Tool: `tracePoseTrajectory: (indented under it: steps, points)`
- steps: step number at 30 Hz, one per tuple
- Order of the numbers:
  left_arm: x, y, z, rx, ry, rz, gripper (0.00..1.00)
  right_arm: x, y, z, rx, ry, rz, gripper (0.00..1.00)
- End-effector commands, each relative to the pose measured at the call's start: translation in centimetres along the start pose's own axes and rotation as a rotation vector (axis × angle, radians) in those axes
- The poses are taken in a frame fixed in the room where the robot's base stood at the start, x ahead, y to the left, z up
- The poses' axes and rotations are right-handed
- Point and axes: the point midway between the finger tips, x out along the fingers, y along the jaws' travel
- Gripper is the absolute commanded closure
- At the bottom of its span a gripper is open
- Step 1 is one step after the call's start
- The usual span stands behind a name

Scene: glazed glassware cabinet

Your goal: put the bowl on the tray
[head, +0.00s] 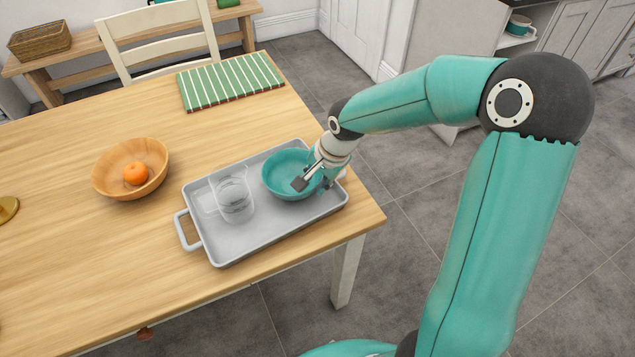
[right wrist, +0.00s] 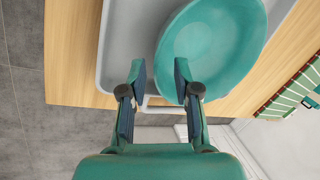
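The teal bowl (head: 288,172) sits upright at the right end of the grey tray (head: 262,226) and looks to rest on it. It also shows in the right wrist view (right wrist: 215,45), with the tray (right wrist: 120,45) beneath. My right gripper (head: 310,180) is at the bowl's right rim. In the right wrist view its fingers (right wrist: 160,78) stand apart with a gap between them, one overlapping the bowl's edge and the other over the tray. The gripper hides part of the bowl's rim in the head view. My left gripper is not in view.
Clear glassware (head: 235,198) stands on the tray, left of the bowl. A wooden bowl (head: 108,178) with an orange (head: 135,174) is further left. A green striped mat (head: 230,80) lies at the back. The front left of the table (head: 90,280) is mostly clear.

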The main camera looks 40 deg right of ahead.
Motion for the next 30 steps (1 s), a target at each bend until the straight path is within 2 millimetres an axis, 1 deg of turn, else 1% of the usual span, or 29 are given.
tracePoseTrajectory:
  steps: [1, 6, 9, 13, 15, 19, 30]
  points:
    - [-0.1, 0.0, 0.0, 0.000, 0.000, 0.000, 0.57, -1.2, -0.1, -0.1, 0.000, 0.003, -0.006, 0.69]
    - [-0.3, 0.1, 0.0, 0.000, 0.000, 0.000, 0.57, -4.8, -0.1, -0.1, 0.001, 0.003, -0.007, 0.69]
    - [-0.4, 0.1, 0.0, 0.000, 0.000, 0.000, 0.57, -6.6, -0.1, 0.0, 0.000, 0.002, -0.005, 0.69]
    - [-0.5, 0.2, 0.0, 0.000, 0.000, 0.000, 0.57, -8.4, -0.1, 0.0, 0.000, 0.001, -0.004, 0.69]
    - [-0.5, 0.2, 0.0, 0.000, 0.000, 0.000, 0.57, -9.0, 0.0, 0.0, 0.000, 0.000, -0.002, 0.69]
    - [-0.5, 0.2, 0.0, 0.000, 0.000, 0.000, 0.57, -9.5, 0.0, 0.0, 0.000, 0.000, -0.001, 0.69]
    - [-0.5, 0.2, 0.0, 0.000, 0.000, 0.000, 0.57, -9.5, 0.1, 0.0, 0.001, 0.000, -0.001, 0.69]
